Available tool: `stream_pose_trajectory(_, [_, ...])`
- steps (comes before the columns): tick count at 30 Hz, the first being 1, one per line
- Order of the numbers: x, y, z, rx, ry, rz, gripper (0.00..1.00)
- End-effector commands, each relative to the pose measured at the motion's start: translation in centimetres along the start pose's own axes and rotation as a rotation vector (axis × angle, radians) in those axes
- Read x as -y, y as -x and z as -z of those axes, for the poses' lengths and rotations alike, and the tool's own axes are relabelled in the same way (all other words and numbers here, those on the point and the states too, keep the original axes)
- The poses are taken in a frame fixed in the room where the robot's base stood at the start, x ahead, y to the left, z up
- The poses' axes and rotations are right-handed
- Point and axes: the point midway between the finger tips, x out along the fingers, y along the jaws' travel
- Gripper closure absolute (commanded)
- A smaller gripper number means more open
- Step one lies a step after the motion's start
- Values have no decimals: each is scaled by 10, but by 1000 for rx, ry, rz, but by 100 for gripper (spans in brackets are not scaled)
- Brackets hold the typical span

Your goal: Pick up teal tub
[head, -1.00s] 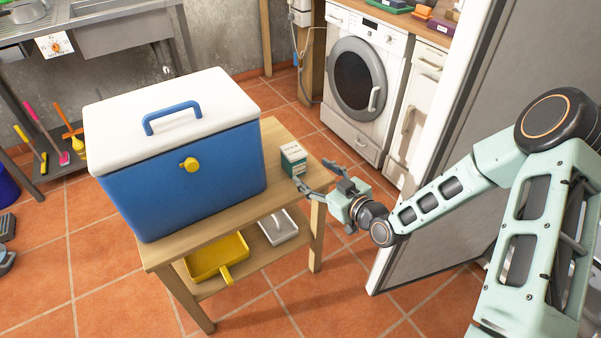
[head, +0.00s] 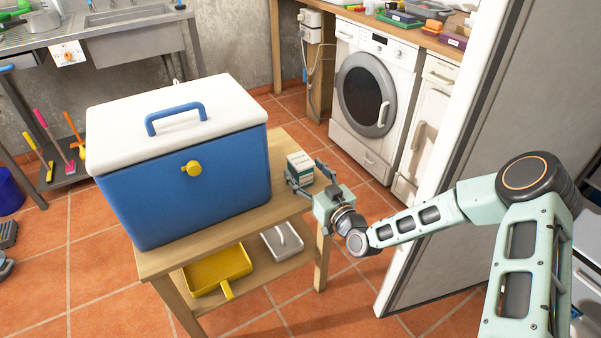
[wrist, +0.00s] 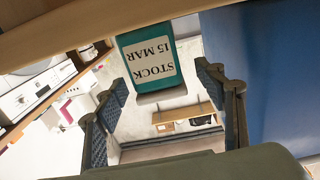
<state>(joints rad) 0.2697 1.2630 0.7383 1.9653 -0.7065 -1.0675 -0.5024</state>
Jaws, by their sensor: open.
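The teal tub (head: 299,170) is a small box with a white label. It stands on the right end of the wooden table (head: 222,234), beside the blue cooler. In the wrist view the tub (wrist: 151,60) appears upside down at top centre, its label reading "STOCK 15 MAR". My gripper (head: 307,178) is open at the table's right end, its fingers pointing at the tub, one towards each side. In the wrist view the gripper (wrist: 161,80) frames the tub's near end with gaps on both sides. The tub's lower part is partly hidden in the head view.
The large blue cooler (head: 185,190) with a white lid fills most of the tabletop, close left of the tub. A grey door (head: 455,190) stands right, behind my arm.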

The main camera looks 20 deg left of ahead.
Motion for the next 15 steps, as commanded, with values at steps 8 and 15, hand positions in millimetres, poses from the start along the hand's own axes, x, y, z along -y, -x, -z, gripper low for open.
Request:
stream_pose_trajectory(8, [-1, -32, 2, 0, 0, 1, 36])
stream_pose_trajectory(15, [-1, -32, 2, 1, 0, 1, 38])
